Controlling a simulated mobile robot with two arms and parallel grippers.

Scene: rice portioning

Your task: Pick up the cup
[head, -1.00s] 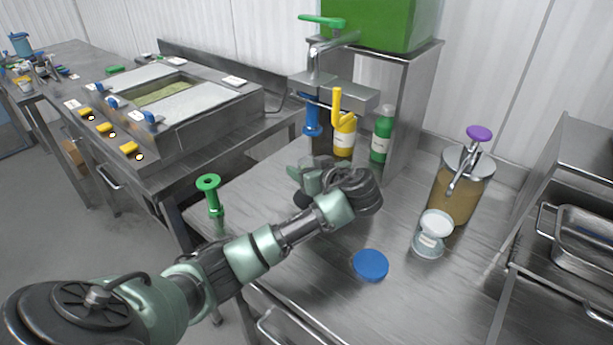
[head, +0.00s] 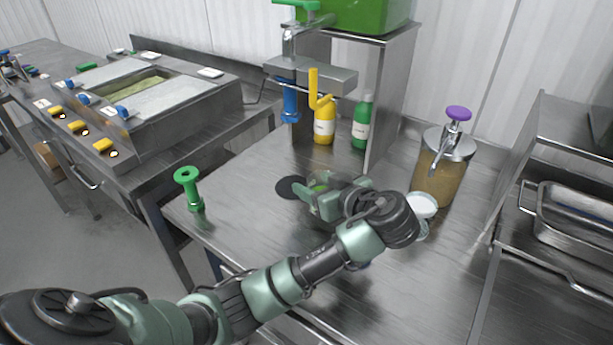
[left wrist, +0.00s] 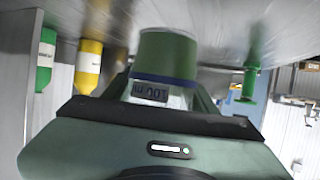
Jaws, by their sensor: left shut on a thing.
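The green cup (left wrist: 168,55) fills the middle of the left wrist view, with a dark band and a small label below it. My left gripper (head: 325,200) is shut on it. In the head view only a small green part of the cup (head: 318,187) shows between the fingers; the gripper and wrist hide the rest. The gripper is over the middle of the steel table, just right of a flat black disc (head: 289,188). How high the cup is above the table is hard to tell. My right gripper is not in view.
A green stand (head: 188,188) is at the table's left edge. A yellow bottle (head: 324,125) and a green bottle (head: 361,122) stand behind. A pump container (head: 440,170) and a white-topped jar (head: 422,206) are on the right, the jar partly behind my wrist.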

